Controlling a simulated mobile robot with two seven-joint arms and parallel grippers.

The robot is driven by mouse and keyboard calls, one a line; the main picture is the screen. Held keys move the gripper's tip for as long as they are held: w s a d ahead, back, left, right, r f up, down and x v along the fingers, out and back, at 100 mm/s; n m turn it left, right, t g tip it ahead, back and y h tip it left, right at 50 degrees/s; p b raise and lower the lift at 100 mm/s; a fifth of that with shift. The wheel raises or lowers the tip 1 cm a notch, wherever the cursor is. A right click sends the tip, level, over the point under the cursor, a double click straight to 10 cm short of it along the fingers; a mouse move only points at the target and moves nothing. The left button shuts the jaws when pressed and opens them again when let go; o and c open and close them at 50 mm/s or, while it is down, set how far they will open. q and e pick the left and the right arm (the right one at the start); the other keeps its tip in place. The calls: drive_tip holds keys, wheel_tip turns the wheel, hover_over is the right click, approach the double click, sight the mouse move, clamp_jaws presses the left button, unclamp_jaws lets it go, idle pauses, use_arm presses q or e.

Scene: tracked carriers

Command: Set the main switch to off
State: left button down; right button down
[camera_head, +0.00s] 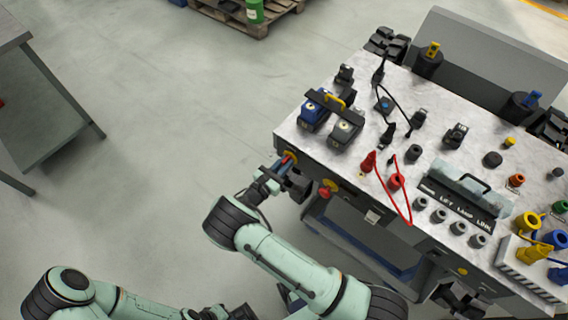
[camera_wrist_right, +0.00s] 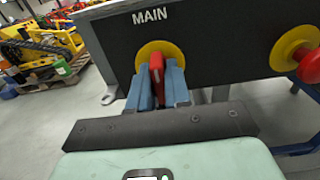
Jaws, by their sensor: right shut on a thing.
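The main switch has a red handle on a round yellow plate (camera_wrist_right: 177,50), under the white word MAIN on the dark front panel. In the wrist view the red handle (camera_wrist_right: 157,66) stands nearly upright. In the head view the switch (camera_head: 290,157) is at the bench's left front corner, partly covered by my gripper. My right gripper (camera_head: 283,163) is shut on the handle; its blue fingers (camera_wrist_right: 160,88) lie on either side of it. No on or off mark is readable.
A red knob on a yellow plate (camera_head: 328,188) sits on the same panel, right of the switch. A grey table (camera_head: 50,110) stands at left. The floor between is clear.

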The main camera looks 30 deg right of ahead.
drive_tip(key=c, duration=1.2)
unclamp_jaws()
drive_tip(key=shift+o, duration=0.2)
drive_tip(key=b+v, duration=0.1)
drive_tip(key=v, duration=1.2)
drive_tip(key=shift+a, duration=0.25)
drive_tip(key=shift+s+f, duration=0.1)
drive_tip(key=shift+s, duration=0.05)
